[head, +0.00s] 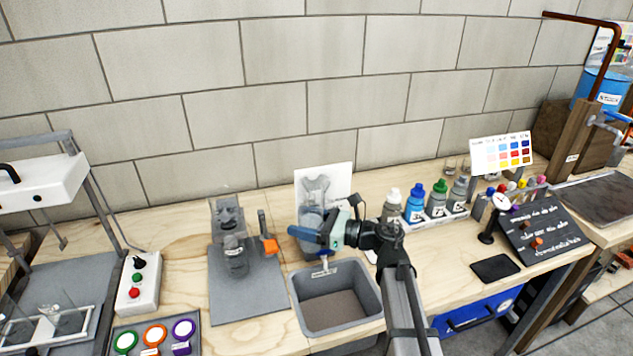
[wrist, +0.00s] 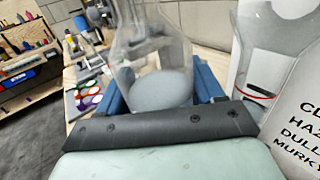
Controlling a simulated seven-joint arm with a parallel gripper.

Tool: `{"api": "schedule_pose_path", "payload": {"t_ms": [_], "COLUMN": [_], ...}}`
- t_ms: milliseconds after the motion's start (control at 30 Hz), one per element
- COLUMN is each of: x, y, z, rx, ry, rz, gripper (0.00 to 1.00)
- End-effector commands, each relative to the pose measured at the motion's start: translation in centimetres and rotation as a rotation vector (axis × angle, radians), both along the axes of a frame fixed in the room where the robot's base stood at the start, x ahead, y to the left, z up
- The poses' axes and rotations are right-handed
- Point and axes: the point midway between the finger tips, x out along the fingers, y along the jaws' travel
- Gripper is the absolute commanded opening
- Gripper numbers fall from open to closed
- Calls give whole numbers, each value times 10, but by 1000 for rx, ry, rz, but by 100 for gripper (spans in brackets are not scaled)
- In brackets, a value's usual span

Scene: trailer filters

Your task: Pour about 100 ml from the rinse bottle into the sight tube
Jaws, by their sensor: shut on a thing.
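My gripper (head: 306,234) has blue fingers and is shut on a clear vessel (wrist: 165,88), which holds pale, cloudy liquid low down. The wrist view shows the vessel between the fingers; its top is cut off. In the head view it is hard to separate from the card behind. A clear jar-like vessel (head: 236,262) stands on the grey mat to the left, with a taller clear piece (head: 227,217) behind it. I cannot tell which clear vessel is the sight tube or the rinse bottle.
A grey basin (head: 368,288) sits in front of my gripper. An orange-tipped stand (head: 268,243) is at its left. A picture card (head: 340,178) leans behind. Several capped bottles (head: 415,205) stand in a rack at the right. A dial gauge (head: 500,203) stands farther right.

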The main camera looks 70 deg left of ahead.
Motion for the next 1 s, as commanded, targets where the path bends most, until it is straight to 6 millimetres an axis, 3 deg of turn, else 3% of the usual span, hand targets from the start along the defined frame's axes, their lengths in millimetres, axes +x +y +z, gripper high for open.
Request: {"api": "schedule_pose_path", "payload": {"t_ms": [567,1000], "x": [2,4], "y": [3,7], "z": [-1,3], "rx": [-27,-211], "ry": [13,96], "rz": [-3,-3], "gripper": [22,22]}}
